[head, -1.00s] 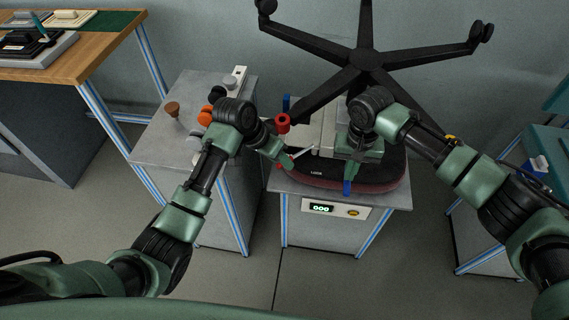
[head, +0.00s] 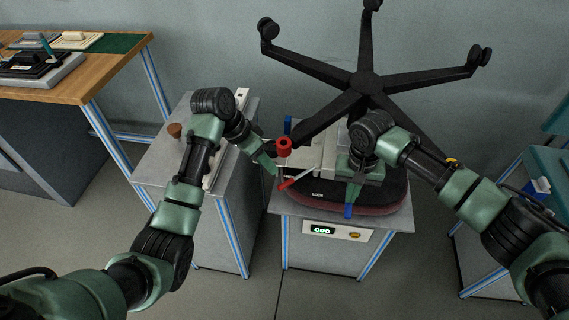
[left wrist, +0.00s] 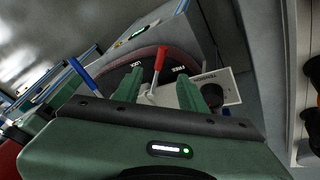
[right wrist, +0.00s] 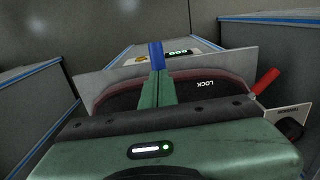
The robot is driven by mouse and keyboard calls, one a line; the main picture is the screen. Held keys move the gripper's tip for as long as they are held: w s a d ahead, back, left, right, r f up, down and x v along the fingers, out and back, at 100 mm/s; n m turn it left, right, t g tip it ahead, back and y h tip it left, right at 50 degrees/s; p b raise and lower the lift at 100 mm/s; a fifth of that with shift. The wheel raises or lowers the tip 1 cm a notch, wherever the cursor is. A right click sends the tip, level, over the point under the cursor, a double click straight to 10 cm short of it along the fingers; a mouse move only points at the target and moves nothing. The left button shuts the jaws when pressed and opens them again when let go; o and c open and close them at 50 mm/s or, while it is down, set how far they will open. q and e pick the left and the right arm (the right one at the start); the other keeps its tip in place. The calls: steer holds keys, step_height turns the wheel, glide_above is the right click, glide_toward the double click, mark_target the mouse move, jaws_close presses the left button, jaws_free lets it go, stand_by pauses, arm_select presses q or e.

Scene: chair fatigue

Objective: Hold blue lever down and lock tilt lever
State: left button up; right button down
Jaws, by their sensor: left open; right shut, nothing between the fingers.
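The tilt lever is a thin rod with a red handle (head: 288,184), on the chair mechanism's left side. In the left wrist view its red handle (left wrist: 160,58) points between the LOCK and FREE labels, ahead of the fingers. My left gripper (head: 273,163) is open and empty, just left of the lever and apart from it. The blue lever (head: 348,211) sticks out at the front of the seat. My right gripper (head: 354,188) is shut and empty over the blue lever's inner part, which it hides; I cannot tell whether it presses. The blue end (right wrist: 156,55) shows beyond its fingertips.
The upturned dark seat (head: 385,195) lies on a grey stand (head: 285,208). The black five-legged base (head: 368,82) rises behind it. A red knob (head: 283,147) stands close to my left gripper. A grey cabinet (head: 222,215) is at left.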

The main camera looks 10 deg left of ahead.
mark_target(284, 183)
arm_select(q)
steer(key=shift+m, duration=0.3)
steer(key=x, duration=1.1)
steer(key=shift+f, duration=0.2)
jaws_close()
stand_by(0.8)
